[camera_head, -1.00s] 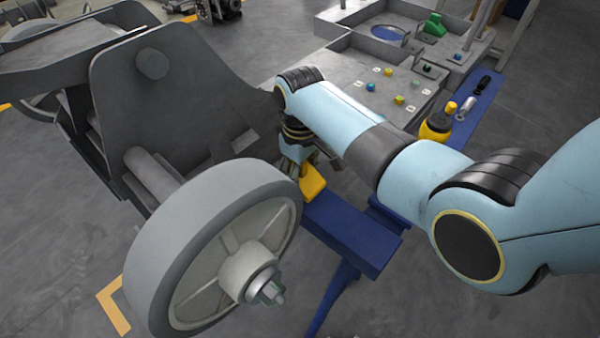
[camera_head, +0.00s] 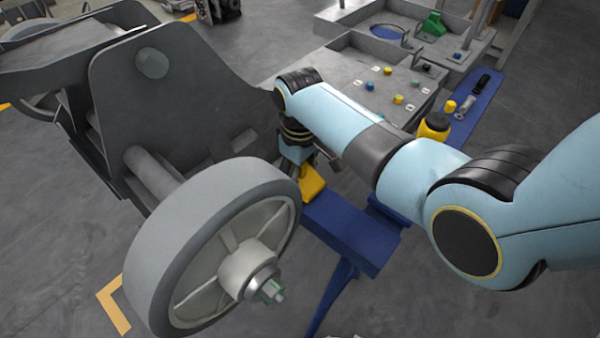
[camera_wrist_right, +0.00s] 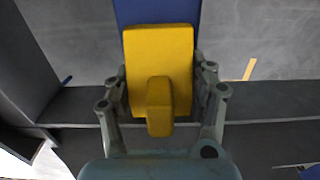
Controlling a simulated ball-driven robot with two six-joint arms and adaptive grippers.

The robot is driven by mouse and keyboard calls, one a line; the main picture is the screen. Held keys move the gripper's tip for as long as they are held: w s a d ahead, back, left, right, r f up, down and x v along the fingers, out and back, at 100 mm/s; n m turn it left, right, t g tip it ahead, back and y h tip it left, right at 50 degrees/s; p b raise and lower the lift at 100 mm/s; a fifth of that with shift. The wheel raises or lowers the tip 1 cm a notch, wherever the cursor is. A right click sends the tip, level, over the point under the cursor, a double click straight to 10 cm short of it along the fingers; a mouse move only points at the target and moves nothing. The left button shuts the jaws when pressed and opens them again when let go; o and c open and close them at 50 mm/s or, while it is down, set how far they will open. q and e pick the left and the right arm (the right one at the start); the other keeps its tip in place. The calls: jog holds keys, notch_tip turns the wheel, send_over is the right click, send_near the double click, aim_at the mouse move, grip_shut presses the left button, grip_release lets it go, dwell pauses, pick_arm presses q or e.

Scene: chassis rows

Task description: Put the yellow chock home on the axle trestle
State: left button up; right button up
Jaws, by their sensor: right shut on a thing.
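My right gripper (camera_wrist_right: 160,88) is shut on the chock, one finger on each side. In the head view it is partly hidden behind my right arm and the wheel. I cannot tell whether the chock touches the beam. My left gripper is not in view.
The large grey wheel (camera_head: 225,250) and the grey chassis plate (camera_head: 165,100) stand close on the left of my right gripper. A grey panel with coloured buttons (camera_head: 350,60) and a blue strip with tools (camera_head: 470,110) lie behind the arm.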

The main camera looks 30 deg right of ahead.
jog(key=shift+f+b, duration=0.4)
jog(key=shift+f, duration=0.4)
jog(key=shift+f, duration=0.25)
dwell(0.6)
jog(key=o, duration=1.4)
notch_tip(320, 180, up, 12)
